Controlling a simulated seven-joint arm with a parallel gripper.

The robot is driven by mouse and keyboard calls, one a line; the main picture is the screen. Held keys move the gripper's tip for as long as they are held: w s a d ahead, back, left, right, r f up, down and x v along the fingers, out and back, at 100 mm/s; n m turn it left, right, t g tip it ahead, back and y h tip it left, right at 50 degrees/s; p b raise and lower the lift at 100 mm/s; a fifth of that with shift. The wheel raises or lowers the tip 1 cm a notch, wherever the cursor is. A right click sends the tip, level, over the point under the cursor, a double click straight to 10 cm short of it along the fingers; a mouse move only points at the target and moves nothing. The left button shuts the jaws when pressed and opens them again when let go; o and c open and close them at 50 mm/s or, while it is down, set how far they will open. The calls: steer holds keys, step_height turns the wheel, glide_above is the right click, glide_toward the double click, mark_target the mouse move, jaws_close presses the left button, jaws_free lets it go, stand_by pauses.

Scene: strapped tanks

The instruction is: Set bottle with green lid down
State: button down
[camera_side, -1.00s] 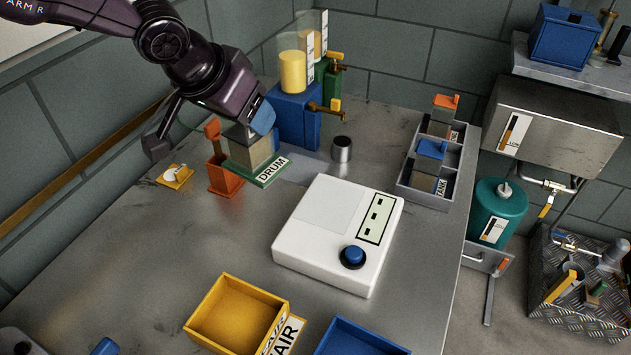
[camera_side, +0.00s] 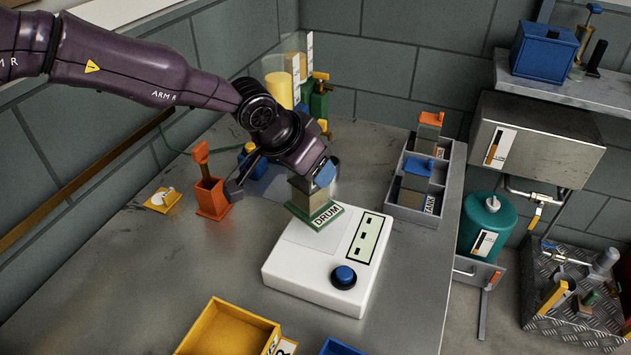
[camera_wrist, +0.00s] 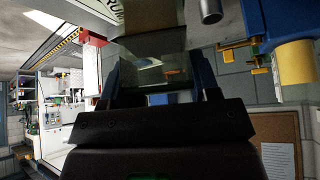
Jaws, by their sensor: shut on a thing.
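In the wrist view a glassy, see-through part (camera_wrist: 155,68) sits between my blue fingers, with the tan body and part of the label beyond.
An orange pot (camera_side: 211,197) stands left of the white box. A yellow bin (camera_side: 225,330) is in front, and a grey divided rack (camera_side: 403,213) stands at the right. Blue and green dispensers (camera_side: 318,100) are behind. The table between the pot and the yellow bin is clear.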

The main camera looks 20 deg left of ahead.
steer(key=shift+x, duration=1)
steer(key=shift+w+d+f, duration=0.15)
steer(key=shift+f, duration=1.25)
steer(key=shift+f, duration=0.15)
steer(key=shift+c, duration=1.8)
jaws_free()
steer(key=v, duration=1.2)
